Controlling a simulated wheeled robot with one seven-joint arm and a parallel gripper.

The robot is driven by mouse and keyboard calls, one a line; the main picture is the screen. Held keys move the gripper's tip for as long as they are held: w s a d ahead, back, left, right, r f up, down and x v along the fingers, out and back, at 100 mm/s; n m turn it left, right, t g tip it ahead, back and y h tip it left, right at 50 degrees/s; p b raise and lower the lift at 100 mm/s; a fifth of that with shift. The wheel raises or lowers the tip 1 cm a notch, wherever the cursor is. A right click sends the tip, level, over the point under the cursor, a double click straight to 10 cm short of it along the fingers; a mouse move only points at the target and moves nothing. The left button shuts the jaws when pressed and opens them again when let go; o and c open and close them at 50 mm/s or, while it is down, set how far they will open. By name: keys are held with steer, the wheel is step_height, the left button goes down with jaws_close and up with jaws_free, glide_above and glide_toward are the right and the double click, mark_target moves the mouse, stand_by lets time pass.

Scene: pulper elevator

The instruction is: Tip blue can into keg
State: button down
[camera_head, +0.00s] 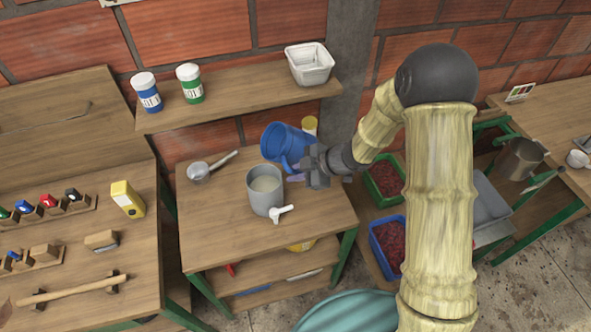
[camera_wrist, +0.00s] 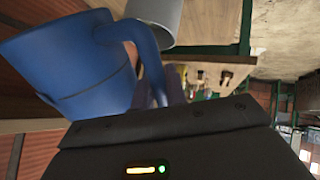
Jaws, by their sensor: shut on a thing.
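The blue can (camera_head: 281,141) is a jug with a handle, held tilted in the air above and behind the keg. My gripper (camera_head: 304,165) is shut on its handle, to the right of the can. The can also shows large in the wrist view (camera_wrist: 70,62), with its handle running down to my gripper (camera_wrist: 165,100). The grey keg (camera_head: 265,198) stands upright on the small table, with pale content inside and a white tap at its front right. Part of the keg shows in the wrist view (camera_wrist: 156,18). I cannot see any stream between can and keg.
A metal ladle (camera_head: 199,171) lies left on the small table (camera_head: 215,235). A yellow-topped container (camera_head: 310,125) stands behind the can. Above, a shelf (camera_head: 240,104) bears blue and green jars and a white tub. Crates of red fruit (camera_head: 387,245) stand at right.

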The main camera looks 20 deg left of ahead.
steer(key=shift+s+a+r+m+g+y+p, duration=0.1)
steer(key=shift+m+g+y+p, duration=0.1)
steer(key=shift+y+p, duration=0.15)
steer(key=shift+a+r+m+g+y+p, duration=0.1)
steer(key=shift+g+y+p, duration=0.1)
steer(key=shift+y, duration=0.25)
steer(key=m+y+b, duration=0.1)
steer(key=y, duration=0.1)
steer(key=s+a+m+g+y+b, duration=0.1)
steer(key=y+b, duration=0.1)
steer(key=a+f+g+y+b, duration=0.1)
steer(key=y, duration=0.1)
steer(key=shift+s+a+m, duration=0.1)
steer(key=shift+s+m, duration=0.25)
steer(key=shift+m, duration=0.05)
